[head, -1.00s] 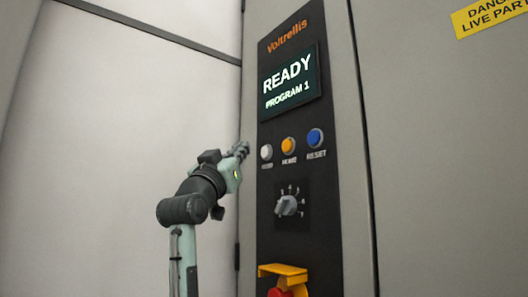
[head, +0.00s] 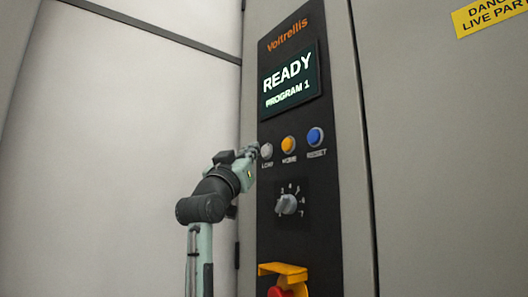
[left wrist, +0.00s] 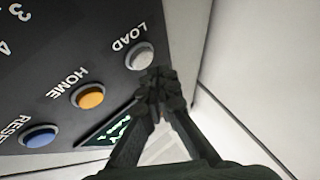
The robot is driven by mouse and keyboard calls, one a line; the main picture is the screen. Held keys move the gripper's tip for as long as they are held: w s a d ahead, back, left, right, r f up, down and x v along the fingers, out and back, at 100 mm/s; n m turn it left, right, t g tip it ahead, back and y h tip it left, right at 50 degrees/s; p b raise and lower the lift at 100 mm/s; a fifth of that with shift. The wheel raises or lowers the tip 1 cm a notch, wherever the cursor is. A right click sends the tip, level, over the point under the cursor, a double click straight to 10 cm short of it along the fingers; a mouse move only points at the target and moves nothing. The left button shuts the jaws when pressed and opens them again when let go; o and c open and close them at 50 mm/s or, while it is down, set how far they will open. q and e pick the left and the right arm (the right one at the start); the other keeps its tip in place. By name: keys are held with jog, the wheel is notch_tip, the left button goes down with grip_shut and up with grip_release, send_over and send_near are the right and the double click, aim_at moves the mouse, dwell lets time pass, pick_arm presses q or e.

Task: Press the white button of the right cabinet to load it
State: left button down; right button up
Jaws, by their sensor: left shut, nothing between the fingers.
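The white button (head: 266,151) labelled LOAD sits at the left of a row on the dark control panel (head: 283,245) of the cabinet. In the left wrist view the white button (left wrist: 139,56) is just beyond and left of my fingertips. My left gripper (head: 252,150) is shut and empty, with its tips right beside the white button. In the left wrist view the closed fingers (left wrist: 158,92) overlap the panel's edge; I cannot tell whether they touch the button. The screen (head: 289,82) reads READY, PROGRAM 1. My right gripper is not in view.
An orange HOME button (head: 288,145) and a blue RESET button (head: 314,137) sit right of the white one. A rotary knob (head: 287,204) is below. A red button (head: 280,292) under a yellow guard (head: 284,270) is at the bottom.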

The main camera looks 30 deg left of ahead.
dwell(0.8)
pick_arm(q)
jog(key=shift+w+d, duration=0.15)
jog(key=shift+w, duration=0.25)
jog(key=shift+w+d, duration=0.15)
jog(key=shift+w, duration=0.2)
dwell(0.8)
jog(key=shift+s, duration=0.1)
jog(key=shift+s+a, duration=0.3)
jog(key=shift+s, duration=0.35)
jog(key=shift+s+a+b, duration=0.15)
jog(key=shift+s+a, duration=0.15)
jog(key=shift+s, duration=0.45)
jog(key=shift+s+a+b, duration=0.1)
jog(key=shift+s+a, duration=0.25)
jog(key=shift+s, duration=0.45)
jog(key=shift+s+a+b, duration=0.15)
jog(key=shift+s+a, duration=0.15)
jog(key=shift+s, duration=0.45)
